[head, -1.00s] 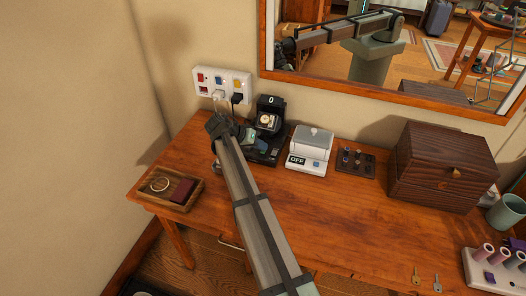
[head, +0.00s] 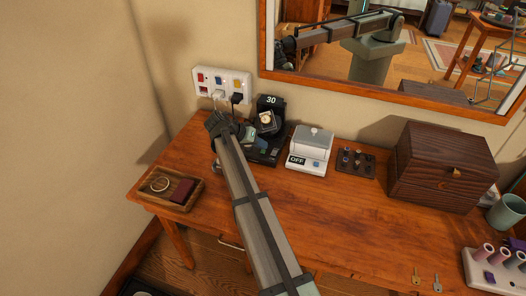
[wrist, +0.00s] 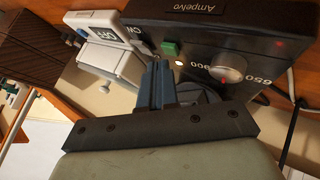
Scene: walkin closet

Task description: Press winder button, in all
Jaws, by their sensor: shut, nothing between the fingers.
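The black watch winder (head: 262,150) stands on the wooden desk against the wall, with a watch (head: 265,120) in its holder and a display reading 30. In the wrist view the winder (wrist: 225,30) shows a green button (wrist: 169,48), a small lit lamp, a round silver knob (wrist: 228,68) with 650 and 900 marks, and CW lettering. My gripper (wrist: 160,75) is shut and empty, its tips just below the green button. I cannot tell whether they touch it.
A white box marked OFF (head: 310,150) stands right of the winder. A wall socket panel (head: 222,84) with plugs and cords is behind. A small wooden tray (head: 165,188) lies at left, a dark wooden chest (head: 440,165) at right. The desk's front middle is clear.

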